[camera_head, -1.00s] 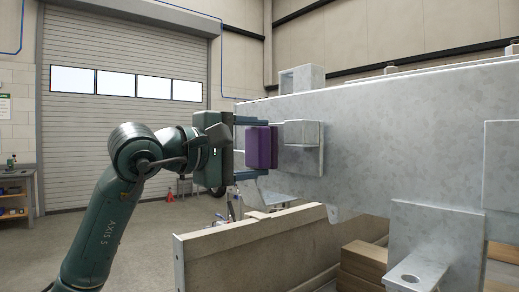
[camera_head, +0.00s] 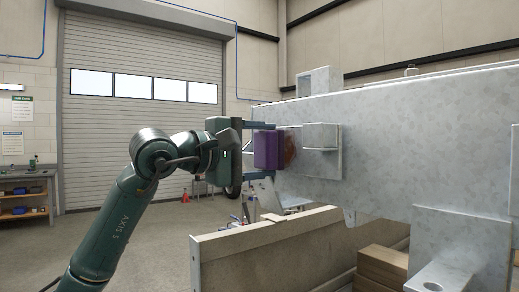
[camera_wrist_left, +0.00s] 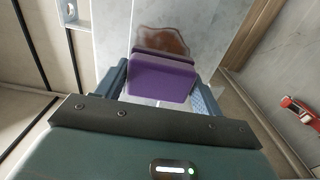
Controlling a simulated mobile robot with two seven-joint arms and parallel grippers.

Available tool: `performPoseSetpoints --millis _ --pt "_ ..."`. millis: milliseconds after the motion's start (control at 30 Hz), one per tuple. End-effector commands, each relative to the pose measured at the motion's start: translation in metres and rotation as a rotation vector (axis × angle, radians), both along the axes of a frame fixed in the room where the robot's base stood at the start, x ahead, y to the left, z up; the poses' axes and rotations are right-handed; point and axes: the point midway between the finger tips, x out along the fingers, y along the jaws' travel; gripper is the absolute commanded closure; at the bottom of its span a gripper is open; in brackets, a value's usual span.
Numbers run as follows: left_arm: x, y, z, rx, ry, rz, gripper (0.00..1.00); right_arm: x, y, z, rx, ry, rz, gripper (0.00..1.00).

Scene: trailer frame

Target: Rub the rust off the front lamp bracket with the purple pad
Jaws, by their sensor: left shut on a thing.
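The purple pad (camera_head: 266,150) is a block held between the two blue-grey fingers of my left gripper (camera_head: 262,151), which is shut on it. It also shows in the left wrist view (camera_wrist_left: 160,80), with a darker strip along its far edge. A brown rust patch (camera_head: 290,149) shows just right of the pad on the grey metal of the lamp bracket (camera_head: 322,160). In the left wrist view the rust (camera_wrist_left: 165,41) lies just beyond the pad. I cannot tell whether the pad touches the metal. My right gripper is not in view.
The large grey trailer frame (camera_head: 420,140) fills the right side. A low wooden-sided wall (camera_head: 290,250) and stacked timber (camera_head: 382,268) stand below it. A workbench (camera_head: 22,190) is far left. The floor (camera_head: 165,245) between is mostly open.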

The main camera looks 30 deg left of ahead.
Motion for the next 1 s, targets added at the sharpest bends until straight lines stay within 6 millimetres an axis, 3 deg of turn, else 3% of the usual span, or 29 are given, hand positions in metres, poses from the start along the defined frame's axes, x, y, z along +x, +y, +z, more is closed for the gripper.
performPoseSetpoints --millis 800,1000 --pt "-0.018 -0.054 0.001 0.001 -0.001 -0.003 0.51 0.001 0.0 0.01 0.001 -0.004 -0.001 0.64" --pt "-0.019 -0.057 0.0 0.001 -0.001 -0.001 0.51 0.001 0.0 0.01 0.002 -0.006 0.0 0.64"
